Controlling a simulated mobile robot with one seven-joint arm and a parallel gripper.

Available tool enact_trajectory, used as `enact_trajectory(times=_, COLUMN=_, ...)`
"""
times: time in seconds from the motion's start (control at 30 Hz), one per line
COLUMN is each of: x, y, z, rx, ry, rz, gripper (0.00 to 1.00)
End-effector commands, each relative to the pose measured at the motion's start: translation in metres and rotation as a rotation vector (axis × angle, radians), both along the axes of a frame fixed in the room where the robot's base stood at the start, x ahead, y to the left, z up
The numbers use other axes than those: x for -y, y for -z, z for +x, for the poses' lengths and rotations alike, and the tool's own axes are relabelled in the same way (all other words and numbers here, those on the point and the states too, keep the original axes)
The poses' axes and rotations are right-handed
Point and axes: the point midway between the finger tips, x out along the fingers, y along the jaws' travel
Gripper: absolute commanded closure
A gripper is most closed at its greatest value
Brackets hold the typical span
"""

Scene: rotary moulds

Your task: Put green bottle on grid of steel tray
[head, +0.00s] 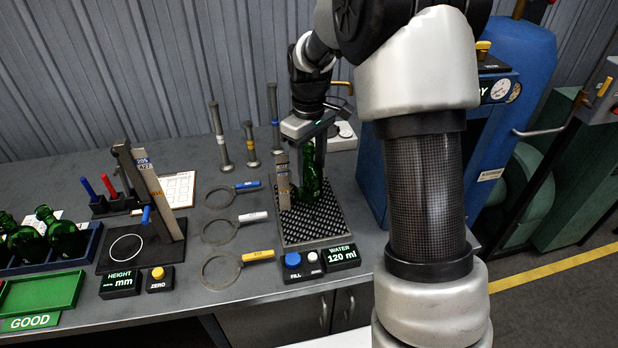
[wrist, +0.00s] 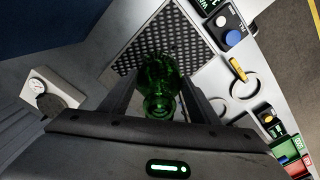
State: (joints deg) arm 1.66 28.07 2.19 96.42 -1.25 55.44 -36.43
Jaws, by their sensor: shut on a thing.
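The green bottle (head: 308,172) is upright between the jaws of my gripper (head: 306,140), over the perforated grid of the steel tray (head: 299,232). My gripper is shut on the bottle near its upper part. In the wrist view the bottle (wrist: 160,85) shows from above, between the two fingers of my gripper (wrist: 156,92), with the tray grid (wrist: 178,30) beyond it. The bottle's base appears at or very close to the grid; I cannot tell for certain whether it touches.
A metal upright (head: 283,180) stands at the tray's left. FILL button (head: 293,261) and WATER display (head: 342,256) sit in front. Ring gauges (head: 221,231) lie left. A rack of green bottles (head: 62,238) and a green GOOD tray (head: 42,292) are far left. A blue machine (head: 523,75) stands right.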

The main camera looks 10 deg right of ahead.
Motion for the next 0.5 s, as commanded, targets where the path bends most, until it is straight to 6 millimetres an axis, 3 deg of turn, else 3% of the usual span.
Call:
enact_trajectory(times=0.27, x=0.000, y=0.037, z=-0.001, rx=-0.004, ry=-0.001, rz=0.001, gripper=0.93)
enact_trajectory(times=0.5, x=0.000, y=0.040, z=0.000, rx=0.001, ry=0.000, rz=0.001, gripper=0.93)
